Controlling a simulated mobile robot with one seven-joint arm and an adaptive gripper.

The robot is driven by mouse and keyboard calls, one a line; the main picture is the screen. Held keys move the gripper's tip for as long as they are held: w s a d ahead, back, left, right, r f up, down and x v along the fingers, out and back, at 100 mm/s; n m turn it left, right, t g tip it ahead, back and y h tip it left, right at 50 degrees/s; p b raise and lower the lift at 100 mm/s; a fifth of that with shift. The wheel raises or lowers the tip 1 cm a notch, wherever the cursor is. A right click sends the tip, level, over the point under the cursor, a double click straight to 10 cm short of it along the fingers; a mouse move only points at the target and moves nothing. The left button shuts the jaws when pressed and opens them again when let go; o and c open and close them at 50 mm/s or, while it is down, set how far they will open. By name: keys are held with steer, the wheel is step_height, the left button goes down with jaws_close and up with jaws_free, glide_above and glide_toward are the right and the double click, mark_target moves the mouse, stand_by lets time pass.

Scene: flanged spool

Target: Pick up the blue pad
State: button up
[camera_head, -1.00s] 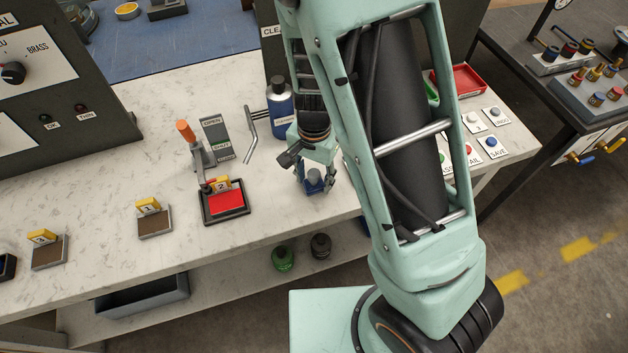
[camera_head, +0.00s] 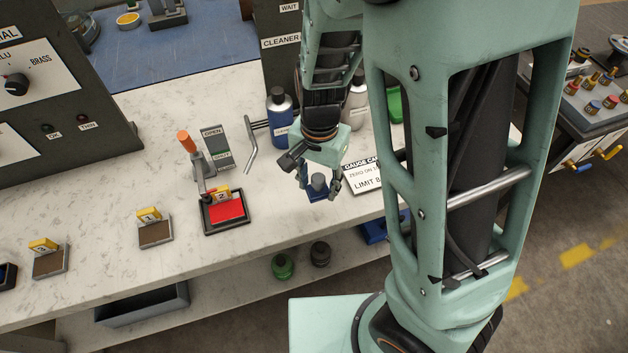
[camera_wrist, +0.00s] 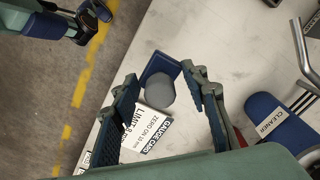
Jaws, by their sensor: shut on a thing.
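The blue pad (camera_head: 316,194) is a small blue square plate with a round grey knob on top. My gripper (camera_head: 320,184) is shut on it, near the front edge of the white worktop (camera_head: 270,215). In the wrist view the pad (camera_wrist: 164,69) sits between the two fingertips (camera_wrist: 166,82), the grey knob facing the camera. Part of the pad is hidden by the fingers in the head view. I cannot tell how far it is above the worktop.
A white gauge card (camera_head: 362,177) lies right of the gripper. A blue cleaner bottle (camera_head: 281,118) and a bent metal rod (camera_head: 251,150) stand behind it. Left are a red pad in a black tray (camera_head: 226,210), an orange-handled lever (camera_head: 187,138) and numbered blocks (camera_head: 154,233).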

steer(key=s+d+r+b, duration=0.2)
steer(key=s+r+b, duration=0.2)
steer(key=s, duration=0.6)
steer(key=shift+d+r, duration=0.35)
steer(key=shift+r, duration=0.55)
